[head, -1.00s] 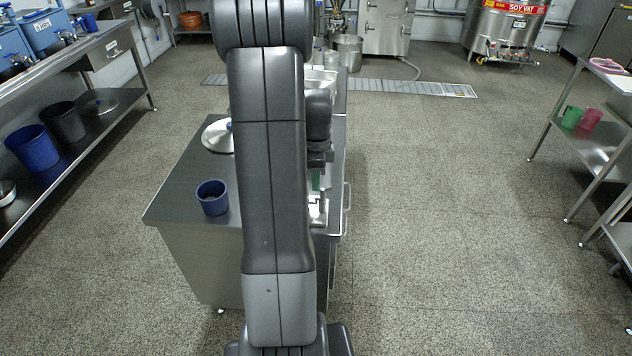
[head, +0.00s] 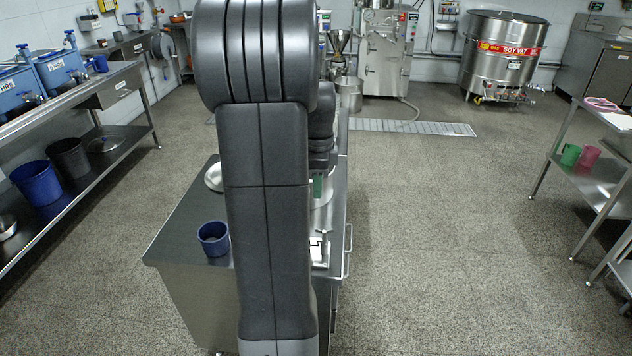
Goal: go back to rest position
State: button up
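My arm stands upright in the middle of the head view and covers much of the steel table (head: 185,235). The wrist end of the arm shows just right of the large arm link. My gripper (head: 318,186) is mostly hidden below it, over the right part of the table. Its fingers cannot be made out, nor whether it holds anything. A blue cup (head: 213,238) stands on the table left of the arm. A round metal lid (head: 213,177) is partly covered by the arm.
A shelf rack (head: 120,97) with blue and dark buckets runs along the left. A steel shelf table (head: 596,190) with green and pink cups stands at the right. The soy vat (head: 505,60) is at the back. The floor (head: 440,230) right of the table is clear.

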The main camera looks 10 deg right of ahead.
notch_tip(320, 180, down, 14)
jog(key=shift+f+b, duration=0.1)
jog(key=shift+b, duration=0.2)
jog(key=shift+r, duration=0.2)
dwell(0.3)
notch_tip(320, 180, up, 14)
notch_tip(320, 180, down, 14)
jog(key=shift+s+r, duration=0.1)
jog(key=shift+f+n, duration=0.2)
jog(key=shift+n, duration=0.1)
jog(key=shift+s+n, duration=0.15)
jog(key=shift+n, duration=0.65)
jog(key=shift+s+n, duration=0.15)
jog(key=shift+n, duration=0.95)
jog(key=shift+s+n, duration=0.15)
jog(key=shift+n, duration=0.95)
